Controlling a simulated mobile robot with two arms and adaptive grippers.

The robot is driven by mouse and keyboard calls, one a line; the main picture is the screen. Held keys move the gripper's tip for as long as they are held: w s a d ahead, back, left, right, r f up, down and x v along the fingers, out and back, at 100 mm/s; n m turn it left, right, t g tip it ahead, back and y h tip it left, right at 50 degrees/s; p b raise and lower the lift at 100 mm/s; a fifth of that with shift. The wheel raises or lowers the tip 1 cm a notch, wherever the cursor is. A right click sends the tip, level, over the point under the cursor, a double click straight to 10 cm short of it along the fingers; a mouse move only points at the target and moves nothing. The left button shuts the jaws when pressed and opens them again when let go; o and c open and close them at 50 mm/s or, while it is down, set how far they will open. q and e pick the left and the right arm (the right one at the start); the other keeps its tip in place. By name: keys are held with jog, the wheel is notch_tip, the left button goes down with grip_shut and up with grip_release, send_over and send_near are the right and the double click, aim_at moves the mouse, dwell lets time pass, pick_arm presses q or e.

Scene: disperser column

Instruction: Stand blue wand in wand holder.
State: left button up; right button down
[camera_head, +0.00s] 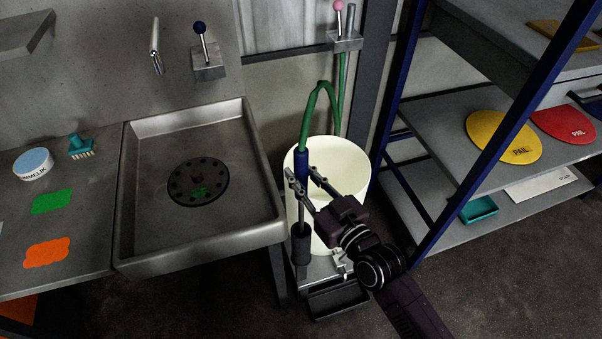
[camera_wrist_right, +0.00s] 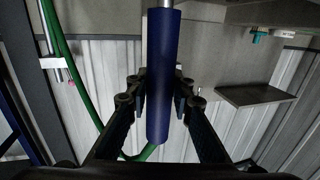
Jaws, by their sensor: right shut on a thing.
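The blue wand (camera_head: 302,163) is upright in front of the white bucket's left side; a green hose (camera_head: 318,95) loops from its top to a wall fitting. My right gripper (camera_head: 304,180) is shut on the wand's blue grip. In the right wrist view the blue wand (camera_wrist_right: 163,75) lies between the fingers (camera_wrist_right: 163,95), with a metal tube at its upper end. A dark upright cylinder (camera_head: 301,245), which looks like the wand holder, is directly below the wand. The gripper partly hides the space between, and I cannot tell whether the tip is inside. My left gripper is not in view.
The white bucket (camera_head: 350,165) stands right behind my right gripper. A steel sink (camera_head: 140,235) is on the left, and a blue-framed shelf (camera_head: 430,195) on the right. A dark tray (camera_head: 337,300) is low in front of the bucket. Open floor lies at lower right.

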jog(key=c, duration=1.6)
grip_release()
jog(key=shift+r, duration=0.15)
jog(key=shift+f, duration=0.25)
jog(key=v, duration=1.2)
jog(key=shift+r, duration=0.2)
